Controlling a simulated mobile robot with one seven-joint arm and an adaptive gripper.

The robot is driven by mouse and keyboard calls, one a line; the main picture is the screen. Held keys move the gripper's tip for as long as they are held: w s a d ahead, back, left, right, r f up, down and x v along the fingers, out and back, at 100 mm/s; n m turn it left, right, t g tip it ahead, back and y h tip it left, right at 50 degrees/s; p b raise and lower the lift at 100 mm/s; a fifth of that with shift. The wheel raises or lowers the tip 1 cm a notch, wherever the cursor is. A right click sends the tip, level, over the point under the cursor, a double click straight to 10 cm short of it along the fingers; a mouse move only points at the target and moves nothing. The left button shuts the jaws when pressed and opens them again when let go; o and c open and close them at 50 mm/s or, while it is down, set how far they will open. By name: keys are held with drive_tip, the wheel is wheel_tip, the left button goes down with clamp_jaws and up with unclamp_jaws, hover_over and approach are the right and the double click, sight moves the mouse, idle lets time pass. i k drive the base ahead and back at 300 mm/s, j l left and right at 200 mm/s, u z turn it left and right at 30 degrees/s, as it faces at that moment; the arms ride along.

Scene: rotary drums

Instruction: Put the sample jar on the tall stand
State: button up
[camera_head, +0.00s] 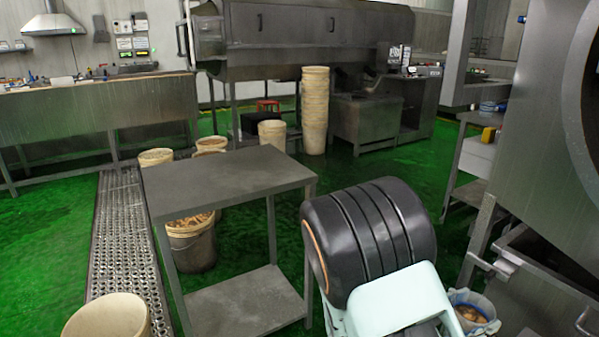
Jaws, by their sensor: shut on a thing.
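I see no sample jar that I can pick out in the head view. My gripper is not in view, so what it holds does not show. A grey metal stand (225,182) with a flat top and a lower shelf (240,303) stands in front of me, left of centre. Its top is bare. I cannot tell whether this is the tall stand. A large dark ribbed shape and a pale green part fill the lower right foreground and hide what lies behind them.
Cream buckets stand behind the stand, and one (108,318) is at the lower left. A bucket with brownish contents (191,243) is beside the stand's legs. A tall bucket stack (315,110) stands farther back. Steel machinery (545,130) is at right. Green floor is open behind.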

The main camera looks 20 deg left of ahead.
sight(208, 175)
drive_tip(key=j+u, duration=0.3)
drive_tip(key=u, duration=0.35)
drive_tip(key=i+j, duration=0.15)
drive_tip(key=j, duration=0.2)
drive_tip(key=i+j, duration=0.15)
drive_tip(key=j, duration=0.15)
drive_tip(key=i+j, duration=0.15)
drive_tip(key=j, duration=0.2)
drive_tip(key=i+j, duration=0.15)
drive_tip(key=j, duration=0.2)
